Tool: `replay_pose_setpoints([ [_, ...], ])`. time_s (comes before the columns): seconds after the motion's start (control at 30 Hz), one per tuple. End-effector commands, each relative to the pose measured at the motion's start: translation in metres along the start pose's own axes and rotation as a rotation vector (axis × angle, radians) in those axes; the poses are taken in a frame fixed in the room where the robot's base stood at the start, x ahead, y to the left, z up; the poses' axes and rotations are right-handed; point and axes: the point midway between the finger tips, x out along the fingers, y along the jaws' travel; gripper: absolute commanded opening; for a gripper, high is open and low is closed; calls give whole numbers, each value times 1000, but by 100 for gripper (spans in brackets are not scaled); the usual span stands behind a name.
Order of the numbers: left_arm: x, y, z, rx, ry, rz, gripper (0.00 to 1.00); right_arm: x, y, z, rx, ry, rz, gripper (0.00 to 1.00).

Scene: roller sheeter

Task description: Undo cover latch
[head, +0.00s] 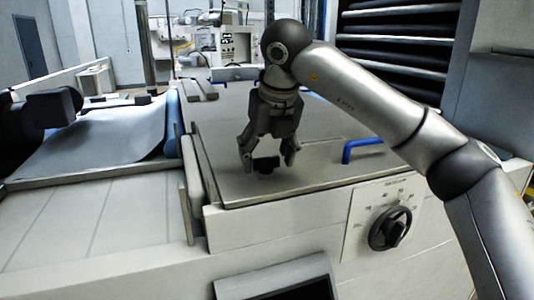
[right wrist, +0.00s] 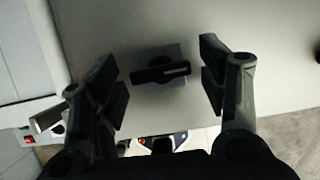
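The cover latch (head: 266,164) is a small black turn-knob near the front edge of the flat grey cover (head: 330,170). In the right wrist view the latch (right wrist: 161,72) is a black bar with a white mark on its right half, lying nearly level across a grey square base. My right gripper (head: 268,158) points down over it with its fingers spread. In the right wrist view my right gripper (right wrist: 160,80) has one finger on each side of the latch, with a gap on both sides.
A blue handle (head: 361,147) stands on the cover right of the latch. A black rotary dial (head: 390,229) is on the front panel below. A dark screen (head: 278,282) sits at the bottom. Black rollers or shelves (head: 397,45) rise behind on the right.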

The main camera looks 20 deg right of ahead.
Motion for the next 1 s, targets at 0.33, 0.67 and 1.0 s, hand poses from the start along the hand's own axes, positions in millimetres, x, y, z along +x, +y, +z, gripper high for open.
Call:
replay_pose_setpoints([
  [0.33, 0, -2, 1, -1, -1, -2, 40, -2, 0, 0, -2, -1, 1, 71],
  [0.67, 0, 0, 0, -1, 0, 0, 40, -57, 1, 1, -2, -5, 3, 71],
  [1.0, 0, 0, 0, 0, 0, 0, 40, -112, 0, 0, -1, -2, 0, 71],
])
